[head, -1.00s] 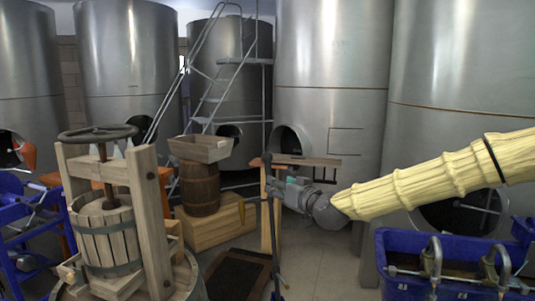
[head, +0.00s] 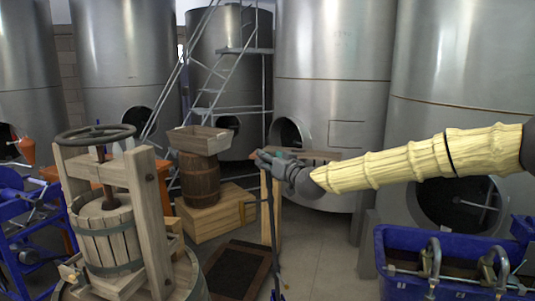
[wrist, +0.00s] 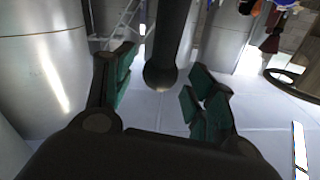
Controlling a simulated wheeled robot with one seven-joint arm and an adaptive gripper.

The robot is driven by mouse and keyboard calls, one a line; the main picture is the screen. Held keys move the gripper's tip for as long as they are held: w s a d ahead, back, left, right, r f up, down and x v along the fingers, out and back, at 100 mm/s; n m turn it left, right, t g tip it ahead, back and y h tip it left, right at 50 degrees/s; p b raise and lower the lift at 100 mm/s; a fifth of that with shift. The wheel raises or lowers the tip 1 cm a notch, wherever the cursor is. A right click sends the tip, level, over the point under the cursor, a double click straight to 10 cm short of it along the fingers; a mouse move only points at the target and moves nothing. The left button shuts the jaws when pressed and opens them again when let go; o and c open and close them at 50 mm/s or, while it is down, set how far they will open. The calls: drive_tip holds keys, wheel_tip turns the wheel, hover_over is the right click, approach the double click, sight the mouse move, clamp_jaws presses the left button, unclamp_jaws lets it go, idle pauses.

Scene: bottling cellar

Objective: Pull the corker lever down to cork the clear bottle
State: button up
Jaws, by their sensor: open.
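In the wrist view, a dark bar with a rounded knob end, which looks like the corker lever (wrist: 172,45), comes down from the top between the green-padded fingers of my gripper (wrist: 165,62). The fingers stand apart on both sides of it, and I see no clear grip on it. In the head view my gripper (head: 270,158) is at the top of a thin dark upright rod (head: 271,222), in front of a wooden post. I cannot make out the clear bottle in either view.
A wooden basket press (head: 108,235) stands at the left, beside a blue frame (head: 35,225). A small barrel (head: 200,180) with a wooden box on top stands behind. A blue machine (head: 400,260) fills the lower right. Steel tanks (head: 333,70) line the back.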

drive_tip(key=shift+p+x, duration=0.3)
drive_tip(key=shift+x, duration=0.75)
drive_tip(key=shift+f, duration=0.1)
clamp_jaws()
